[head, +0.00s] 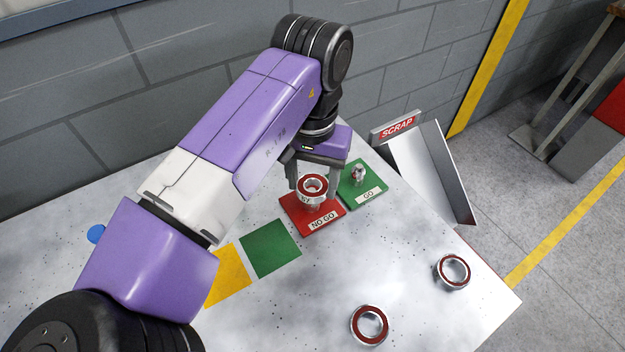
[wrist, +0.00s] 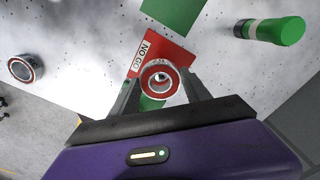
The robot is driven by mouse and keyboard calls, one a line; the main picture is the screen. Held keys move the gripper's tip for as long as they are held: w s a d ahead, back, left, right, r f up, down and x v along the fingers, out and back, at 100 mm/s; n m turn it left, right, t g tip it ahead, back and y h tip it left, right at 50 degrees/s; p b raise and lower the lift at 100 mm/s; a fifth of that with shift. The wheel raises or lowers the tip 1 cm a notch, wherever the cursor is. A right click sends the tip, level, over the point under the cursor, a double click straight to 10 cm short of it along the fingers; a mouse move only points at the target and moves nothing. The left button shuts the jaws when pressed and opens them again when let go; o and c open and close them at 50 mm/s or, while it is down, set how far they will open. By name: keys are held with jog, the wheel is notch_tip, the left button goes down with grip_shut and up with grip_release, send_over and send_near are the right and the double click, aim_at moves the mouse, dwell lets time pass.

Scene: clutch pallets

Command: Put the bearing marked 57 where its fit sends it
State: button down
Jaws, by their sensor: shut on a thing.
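My gripper (head: 315,184) is shut on a bearing (head: 312,188) with a red face, and a mark that looks like 57 shows on its rim. It is held level above the red NO GO plate (head: 326,229), over a short metal post (head: 315,208). In the wrist view the bearing (wrist: 147,82) sits between the fingers, and something bright shows through its bore. I cannot tell whether the post top is inside the bore. The green GO plate (head: 376,185) stands beside it with a metal post (head: 358,176).
Two loose bearings, one right (head: 453,271) and one near the front (head: 369,325), lie on the table. A green square (head: 270,248) and a yellow square (head: 228,275) are bare. A SCRAP chute (head: 428,170) stands at the table's far right. A green cylinder (wrist: 275,30) shows in the wrist view.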

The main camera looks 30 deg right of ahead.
jog(key=shift+s+r, duration=0.1)
jog(key=c, duration=0.5)
grip_release()
jog(key=shift+f, duration=0.2)
jog(key=shift+a+f+b, duration=0.1)
jog(key=shift+b, duration=0.2)
